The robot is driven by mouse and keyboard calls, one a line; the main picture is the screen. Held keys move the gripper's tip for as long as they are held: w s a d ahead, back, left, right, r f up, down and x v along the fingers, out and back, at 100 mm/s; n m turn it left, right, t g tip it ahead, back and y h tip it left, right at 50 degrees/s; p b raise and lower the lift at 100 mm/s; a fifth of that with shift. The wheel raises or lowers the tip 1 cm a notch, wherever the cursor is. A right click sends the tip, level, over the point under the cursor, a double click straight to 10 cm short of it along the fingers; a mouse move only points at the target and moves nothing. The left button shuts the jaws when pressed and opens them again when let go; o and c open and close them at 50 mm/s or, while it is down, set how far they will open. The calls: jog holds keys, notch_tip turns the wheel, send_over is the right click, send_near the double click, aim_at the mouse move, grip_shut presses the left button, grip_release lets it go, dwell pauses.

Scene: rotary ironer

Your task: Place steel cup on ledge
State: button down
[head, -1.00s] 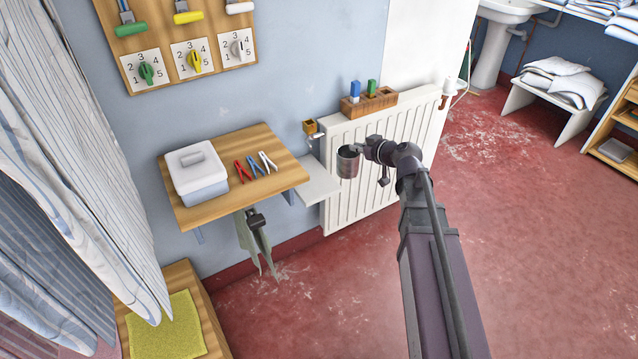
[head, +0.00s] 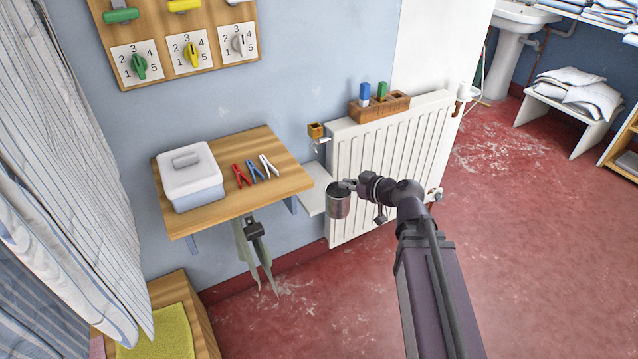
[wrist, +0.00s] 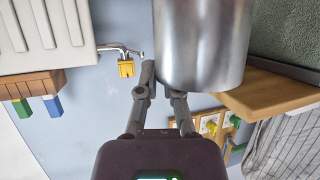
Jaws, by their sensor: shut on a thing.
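The steel cup (head: 339,202) is a shiny grey cylinder, upright in the head view. My gripper (head: 350,185) is shut on its upper right side. In the wrist view the cup (wrist: 203,45) fills the top centre, with my gripper's fingers (wrist: 165,88) at its near end. The ledge (head: 313,190) is a small pale grey slab on the wall between the wooden shelf and the radiator. The cup overlaps the ledge's right edge in the head view and hides part of it. I cannot tell whether they touch.
The wooden shelf (head: 235,203) holds a white lidded box (head: 190,178) and red, blue and white clothes pegs (head: 256,169). The white radiator (head: 385,155) stands close behind the cup, with a wooden block holder (head: 380,105) on top.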

jog(key=w+a, duration=0.3)
jog(key=w, duration=0.4)
jog(key=w+a+f+b, duration=0.1)
jog(key=w+a, duration=0.3)
jog(key=w, duration=0.3)
jog(key=shift+f, duration=0.3)
jog(key=shift+a+b, duration=0.1)
jog(key=shift+b, duration=0.2)
notch_tip(320, 180, down, 4)
jog(key=b, duration=0.3)
jog(key=shift+r, duration=0.2)
jog(key=c, duration=0.8)
grip_release()
jog(key=shift+r, duration=0.1)
jog(key=p+v, duration=0.4)
jog(key=v, duration=0.8)
